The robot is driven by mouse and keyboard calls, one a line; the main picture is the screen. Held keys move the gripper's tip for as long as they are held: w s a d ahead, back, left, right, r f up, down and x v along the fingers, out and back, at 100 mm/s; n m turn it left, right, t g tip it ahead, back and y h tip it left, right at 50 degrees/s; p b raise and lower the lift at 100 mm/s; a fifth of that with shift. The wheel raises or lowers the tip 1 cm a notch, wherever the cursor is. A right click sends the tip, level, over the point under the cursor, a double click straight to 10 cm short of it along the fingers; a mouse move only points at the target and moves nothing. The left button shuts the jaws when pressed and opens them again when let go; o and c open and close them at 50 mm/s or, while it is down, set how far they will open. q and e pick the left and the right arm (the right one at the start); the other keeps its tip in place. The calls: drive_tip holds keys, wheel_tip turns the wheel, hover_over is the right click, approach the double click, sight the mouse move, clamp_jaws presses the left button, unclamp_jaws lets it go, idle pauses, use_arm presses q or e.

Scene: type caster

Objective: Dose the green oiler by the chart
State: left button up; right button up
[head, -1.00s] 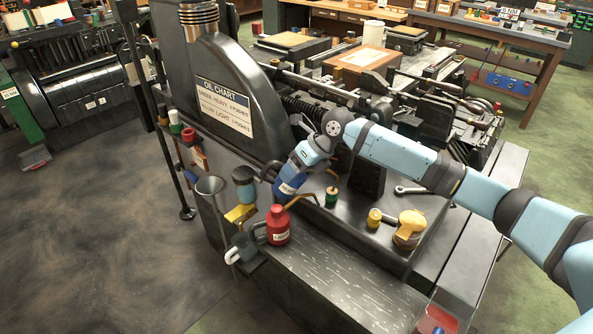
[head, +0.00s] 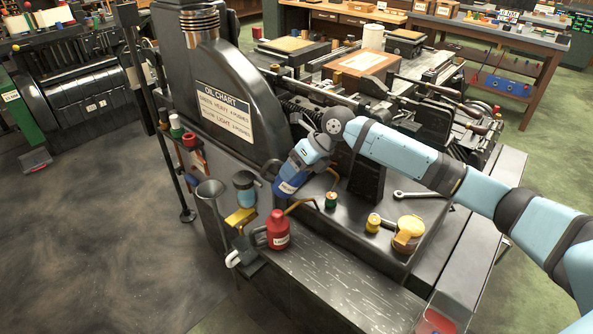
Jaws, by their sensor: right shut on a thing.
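The oil chart (head: 225,110) is fixed to the dark machine's side; it has a line for heavy and one for light, each with pushes. The green oiler (head: 331,200) is a small green cup with a brass top on the machine's bed. My right gripper (head: 299,168) is shut on a blue oil can (head: 287,186) and holds it tilted, left of the green oiler. The can's brass spout shows below it; I cannot tell whether its tip touches anything. A red oil can (head: 278,231) with a white label stands at the front left. My left gripper is not in view.
A yellow oiler (head: 373,223) and an amber-topped round pot (head: 408,234) stand right of the green oiler. A wrench (head: 414,194) lies behind them. The front ledge is mostly clear.

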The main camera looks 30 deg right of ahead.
drive_tip(key=shift+r+p, duration=0.4)
drive_tip(key=shift+r, duration=0.15)
drive_tip(key=shift+r+p, duration=1.15)
drive_tip(key=shift+r, duration=0.85)
drive_tip(key=shift+s, duration=0.1)
